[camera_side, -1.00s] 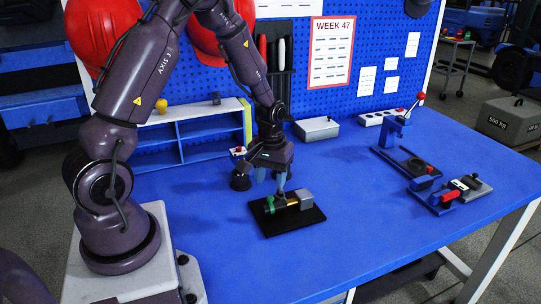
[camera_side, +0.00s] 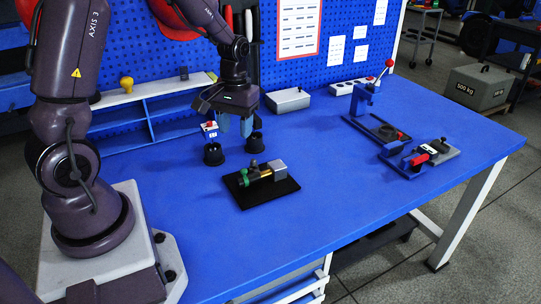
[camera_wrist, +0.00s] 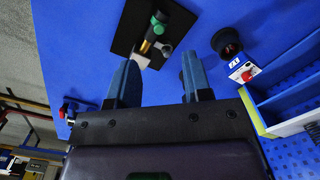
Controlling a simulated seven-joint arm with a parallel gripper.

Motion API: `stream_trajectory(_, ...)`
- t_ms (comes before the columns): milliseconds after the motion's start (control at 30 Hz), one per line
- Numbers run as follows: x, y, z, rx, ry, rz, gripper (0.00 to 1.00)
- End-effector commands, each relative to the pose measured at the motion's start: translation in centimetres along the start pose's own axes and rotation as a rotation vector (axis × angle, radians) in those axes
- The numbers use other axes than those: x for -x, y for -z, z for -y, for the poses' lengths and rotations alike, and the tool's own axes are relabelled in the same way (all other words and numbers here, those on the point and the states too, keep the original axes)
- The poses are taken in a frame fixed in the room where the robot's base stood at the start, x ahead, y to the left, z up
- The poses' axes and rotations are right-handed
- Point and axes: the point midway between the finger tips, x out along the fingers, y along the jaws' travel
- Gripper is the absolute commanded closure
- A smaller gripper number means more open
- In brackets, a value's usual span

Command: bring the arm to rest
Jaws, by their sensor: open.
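My gripper (camera_side: 235,124) is open and empty, its two blue fingers pointing down. It hangs above the table, up and behind the small fixture in the side view, apart from it. In the wrist view my gripper (camera_wrist: 160,75) has a clear gap between its fingers. The fixture, with a brass cylinder (camera_side: 265,174), a green ring (camera_side: 244,178) and a grey block (camera_side: 278,169), sits on a black plate (camera_side: 267,194). The black plate also shows in the wrist view (camera_wrist: 128,30), beyond the fingertips.
A blue-white shelf (camera_side: 165,112) and a grey box (camera_side: 288,100) line the back. A lever press (camera_side: 366,103) and a red-handled clamp (camera_side: 420,158) stand right. The table's front middle is clear.

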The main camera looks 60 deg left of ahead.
Motion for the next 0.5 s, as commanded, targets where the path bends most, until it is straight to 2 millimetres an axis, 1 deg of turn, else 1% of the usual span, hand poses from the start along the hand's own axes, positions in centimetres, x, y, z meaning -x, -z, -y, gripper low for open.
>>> stream_trajectory(33,1.1,-0.9,-0.2,-0.038,-0.005,-0.010,0.55)
stream_trajectory(167,4.0,-3.9,-1.1,-0.163,-0.019,-0.051,0.55)
stream_trajectory(300,7.6,-7.6,-2.1,-0.313,-0.040,-0.131,0.55)
stream_trajectory(500,11.5,-13.1,-2.9,-0.509,-0.076,-0.281,0.55)
